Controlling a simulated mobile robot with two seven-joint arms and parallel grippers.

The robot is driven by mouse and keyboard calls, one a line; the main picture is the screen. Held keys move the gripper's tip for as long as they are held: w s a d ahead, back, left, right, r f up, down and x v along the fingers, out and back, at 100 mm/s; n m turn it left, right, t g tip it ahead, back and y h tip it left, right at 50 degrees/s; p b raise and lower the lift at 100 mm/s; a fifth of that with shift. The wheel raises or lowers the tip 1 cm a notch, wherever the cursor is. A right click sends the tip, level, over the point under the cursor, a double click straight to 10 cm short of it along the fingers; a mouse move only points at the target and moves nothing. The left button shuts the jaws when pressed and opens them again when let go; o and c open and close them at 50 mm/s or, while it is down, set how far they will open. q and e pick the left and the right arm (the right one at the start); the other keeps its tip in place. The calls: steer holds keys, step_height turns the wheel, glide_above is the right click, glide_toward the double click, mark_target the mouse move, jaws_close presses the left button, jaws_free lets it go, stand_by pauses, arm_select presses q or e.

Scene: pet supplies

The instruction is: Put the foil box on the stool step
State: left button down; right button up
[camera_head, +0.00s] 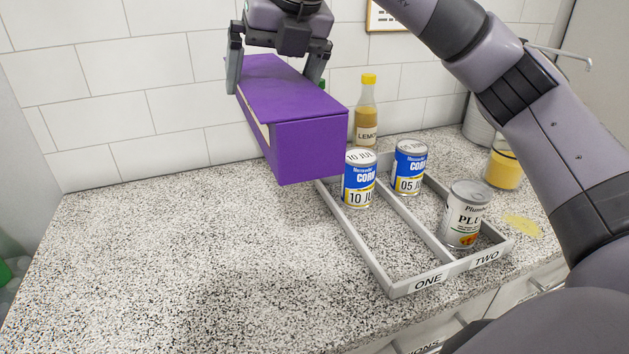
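The foil box, a long purple carton (305,145), hangs in the air above the back of the speckled counter. My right gripper (280,65) is at the top of the view, its fingers on both sides of the box's far part, gripping it from above. The box's near end points toward me and tilts down a little. My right arm fills the right side of the view. The stool step is not in view. My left gripper is not in view.
A grey two-lane tray (373,262) on the counter (180,265) holds two blue corn cans (360,180) (409,168) and a plum can (465,215). A lemon bottle (366,112) and a yellow-filled jar (503,170) stand behind. The counter's left is clear.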

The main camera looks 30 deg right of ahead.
step_height(320, 180, down, 19)
steer(key=shift+r, duration=0.1)
stand_by(0.3)
steer(key=shift+b, duration=0.3)
steer(key=o, duration=1.6)
steer(key=shift+f, duration=0.2)
steer(key=shift+c, duration=0.2)
steer(key=shift+r, duration=0.1)
